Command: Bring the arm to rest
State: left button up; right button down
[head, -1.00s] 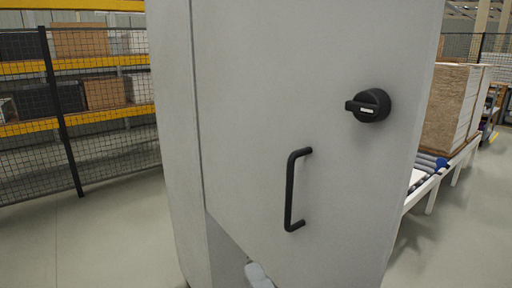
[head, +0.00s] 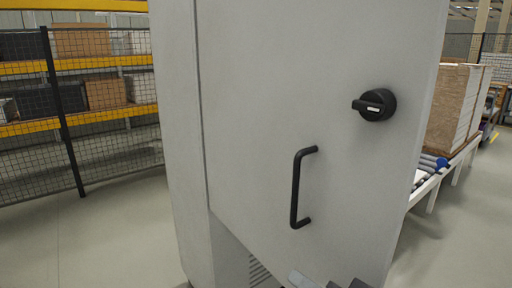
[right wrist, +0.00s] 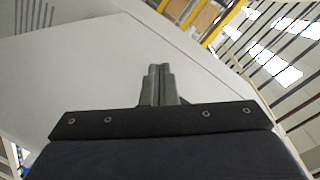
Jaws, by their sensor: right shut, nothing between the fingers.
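My right gripper (head: 330,284) shows only at the bottom edge of the head view, dark grey and cut off by the frame, below the cabinet's door handle. In the right wrist view its fingers (right wrist: 158,84) are together with nothing between them, in front of a pale cabinet surface. The tall light-grey cabinet (head: 260,100) fills the middle of the head view. Its black bar handle (head: 297,188) and black rotary switch (head: 375,104) are apart from the gripper. My left gripper is not in view.
A mesh fence (head: 62,110) with yellow racking and boxes behind stands at the left. Bare floor (head: 110,240) lies left of the cabinet.

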jog(key=s+d+f+n+g+h, duration=0.1)
jog(key=s+d+f+g+h, duration=0.25)
jog(key=d+f, duration=0.45)
jog(key=s+d+f+n+g+h, duration=0.15)
jog(key=s+d+f+g, duration=0.3)
jog(key=f, duration=0.55)
notch_tip(320, 180, up, 17)
jog(key=p, duration=1.8)
jog(key=shift+d+r+m, duration=0.15)
jog(key=shift+d+m, duration=0.2)
jog(key=shift+d, duration=0.1)
jog(key=shift+s, duration=0.1)
